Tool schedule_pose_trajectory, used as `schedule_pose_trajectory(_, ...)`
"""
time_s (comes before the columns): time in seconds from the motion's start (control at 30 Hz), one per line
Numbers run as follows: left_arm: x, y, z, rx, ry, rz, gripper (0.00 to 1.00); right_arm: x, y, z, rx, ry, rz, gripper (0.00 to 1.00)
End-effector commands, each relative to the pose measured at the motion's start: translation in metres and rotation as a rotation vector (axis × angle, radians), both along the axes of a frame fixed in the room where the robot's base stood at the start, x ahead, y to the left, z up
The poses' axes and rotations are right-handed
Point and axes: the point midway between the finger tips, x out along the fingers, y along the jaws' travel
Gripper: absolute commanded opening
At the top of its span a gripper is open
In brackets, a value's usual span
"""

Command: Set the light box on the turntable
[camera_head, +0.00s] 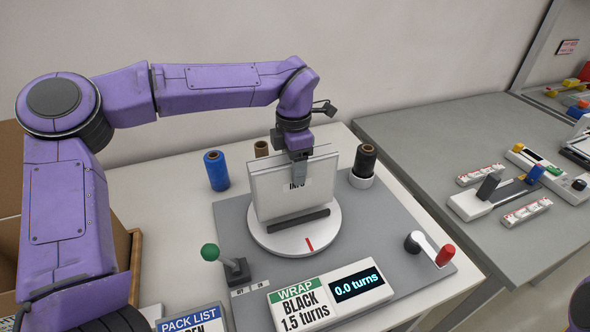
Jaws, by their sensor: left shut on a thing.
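A dark bar lies along the foot of the panel. I cannot tell whether the panel's bottom rests on the turntable. My left gripper (298,176) comes down from above and is shut on the panel's top edge, hiding part of it. Of my right arm only a sliver shows at the lower right corner; its gripper is out of view.
A blue roll (216,171) stands left of the turntable and a black roll (364,161) right of it. A green-knobbed lever (236,268), a red-handled crank (433,249) and a display reading 0.0 turns (358,284) are around it. A cardboard box (134,262) is left.

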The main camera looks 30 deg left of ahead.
Motion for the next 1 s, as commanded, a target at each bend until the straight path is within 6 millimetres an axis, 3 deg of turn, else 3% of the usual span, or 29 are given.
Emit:
schedule_pose_trajectory(0.13, -0.002, -0.002, -0.021, -0.002, 0.003, -0.002, 0.00, 0.000, 0.000, 0.002, 0.000, 0.000, 0.000, 0.43)
schedule_pose_trajectory(0.5, -0.001, -0.002, -0.026, -0.002, 0.002, -0.002, 0.00, 0.000, 0.000, 0.000, 0.000, 0.000, 0.000, 0.43)
schedule_pose_trajectory(0.53, -0.002, -0.002, -0.027, -0.002, 0.003, -0.002, 0.61, 0.000, 0.000, 0.000, 0.000, 0.000, 0.000, 0.43)
schedule_pose_trajectory(0.6, -0.002, -0.002, -0.027, -0.002, 0.003, -0.002, 0.83, 0.000, 0.000, 0.001, 0.000, 0.000, 0.000, 0.43)
schedule_pose_trajectory(0.87, -0.002, -0.002, -0.026, -0.002, 0.003, -0.002, 0.83, 0.000, 0.000, 0.001, 0.000, 0.000, 0.000, 0.43)
schedule_pose_trajectory(1.0, -0.001, -0.002, -0.015, -0.001, -0.001, -0.001, 0.83, 0.000, 0.000, 0.000, 0.000, 0.000, 0.000, 0.43)
